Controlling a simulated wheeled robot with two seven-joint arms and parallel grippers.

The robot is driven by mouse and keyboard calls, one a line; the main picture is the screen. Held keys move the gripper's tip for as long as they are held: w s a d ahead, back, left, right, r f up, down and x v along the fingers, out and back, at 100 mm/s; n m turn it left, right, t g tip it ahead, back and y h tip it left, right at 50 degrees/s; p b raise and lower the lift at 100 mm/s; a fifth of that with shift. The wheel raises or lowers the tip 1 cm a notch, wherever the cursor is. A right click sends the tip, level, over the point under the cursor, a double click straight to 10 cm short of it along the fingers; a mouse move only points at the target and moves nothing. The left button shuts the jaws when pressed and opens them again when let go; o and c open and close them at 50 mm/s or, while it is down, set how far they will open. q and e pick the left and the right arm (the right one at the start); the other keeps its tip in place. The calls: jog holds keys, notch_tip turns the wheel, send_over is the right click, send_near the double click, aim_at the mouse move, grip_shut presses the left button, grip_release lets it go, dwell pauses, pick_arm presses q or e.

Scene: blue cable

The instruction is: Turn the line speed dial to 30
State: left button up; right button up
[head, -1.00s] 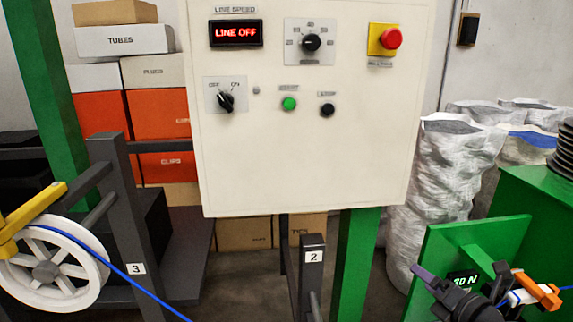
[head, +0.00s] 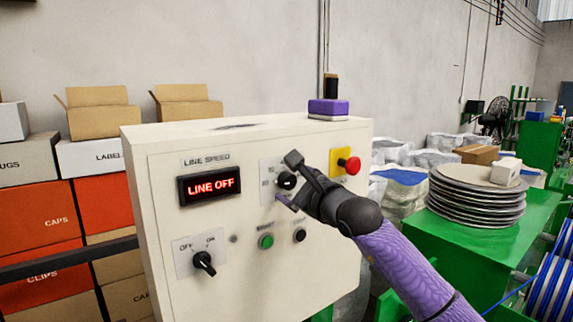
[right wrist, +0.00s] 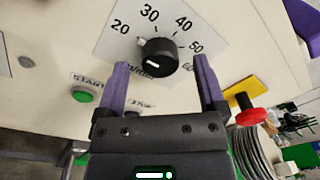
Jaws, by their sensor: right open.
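The black line speed dial (head: 286,180) sits on a pale scale plate on the white control panel (head: 335,235). In the right wrist view the dial (right wrist: 158,57) shows larger, with 20, 30, 40, 50 and 60 around it. A pale mark is on the knob, but which number it lines up with is unclear. My right gripper (head: 289,179) is in front of the dial, fingers spread either side of it. In the right wrist view the gripper (right wrist: 162,63) is open, with gaps between both fingers and the knob. The red display (head: 210,185) reads LINE OFF. My left gripper is not visible.
A red stop button (head: 352,165) on yellow is close right of the dial. A green button (head: 266,242), a black button (head: 300,234) and an OFF/ON switch (head: 204,262) are below. A purple-topped device (head: 328,108) stands on the panel box.

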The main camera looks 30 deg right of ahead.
jog(key=shift+w+r, duration=0.1)
jog(key=shift+w, duration=0.45)
jog(key=shift+w+f, duration=0.2)
jog(key=shift+w, duration=0.1)
grip_shut()
